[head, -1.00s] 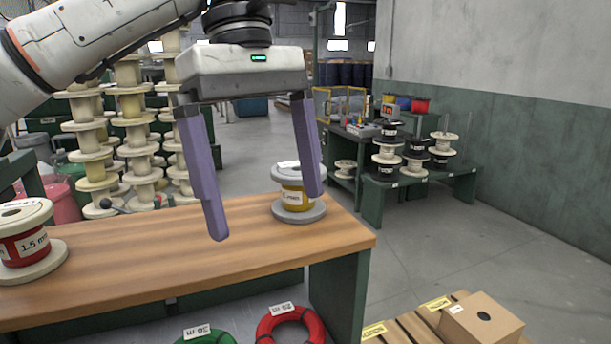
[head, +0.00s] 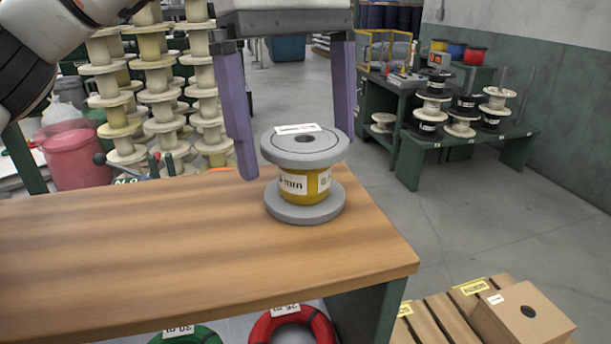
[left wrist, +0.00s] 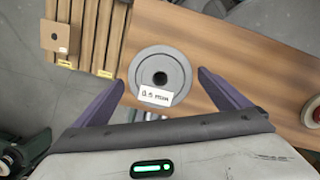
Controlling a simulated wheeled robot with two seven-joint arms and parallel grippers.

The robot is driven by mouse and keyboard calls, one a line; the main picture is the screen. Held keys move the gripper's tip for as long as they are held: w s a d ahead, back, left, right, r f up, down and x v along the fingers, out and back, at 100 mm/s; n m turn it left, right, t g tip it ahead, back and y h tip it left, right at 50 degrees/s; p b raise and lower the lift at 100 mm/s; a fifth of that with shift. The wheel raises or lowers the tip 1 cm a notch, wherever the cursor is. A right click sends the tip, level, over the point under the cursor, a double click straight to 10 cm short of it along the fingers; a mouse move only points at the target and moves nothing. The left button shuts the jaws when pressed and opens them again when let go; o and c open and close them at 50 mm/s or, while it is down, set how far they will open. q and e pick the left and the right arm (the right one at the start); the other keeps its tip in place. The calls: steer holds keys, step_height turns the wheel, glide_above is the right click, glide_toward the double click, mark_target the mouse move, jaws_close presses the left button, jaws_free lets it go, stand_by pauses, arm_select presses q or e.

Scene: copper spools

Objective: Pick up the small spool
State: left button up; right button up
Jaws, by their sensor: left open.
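The small spool (head: 305,211) has grey flanges and a yellow winding, with a white label on its top. It stands upright near the right end of the wooden bench. In the left wrist view the spool (left wrist: 148,63) shows from above, its round hole visible, between and slightly ahead of the fingers. My left gripper (head: 297,150) is open, with purple fingers pointing down. In the head view one finger is left of the spool and the other is partly hidden behind its top flange. No grip on the spool shows. My right gripper is not in view.
The wooden bench (head: 130,240) is clear left of the spool. Another spool (left wrist: 313,112) is cut off at the left wrist view's right edge. Red (head: 268,328) and green coils lie below the bench. A cardboard box (head: 523,318) sits on a pallet at lower right.

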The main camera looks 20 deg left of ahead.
mark_target(308, 173)
arm_select(q)
steer(key=f, duration=0.2)
steer(key=s+d+f, duration=0.1)
steer(key=shift+f, duration=0.3)
steer(key=shift+d+f, duration=0.1)
steer(key=shift+f, duration=0.5)
steer(key=c, duration=1.4)
steer(key=shift+o, duration=0.2)
steer(key=shift+r, duration=0.1)
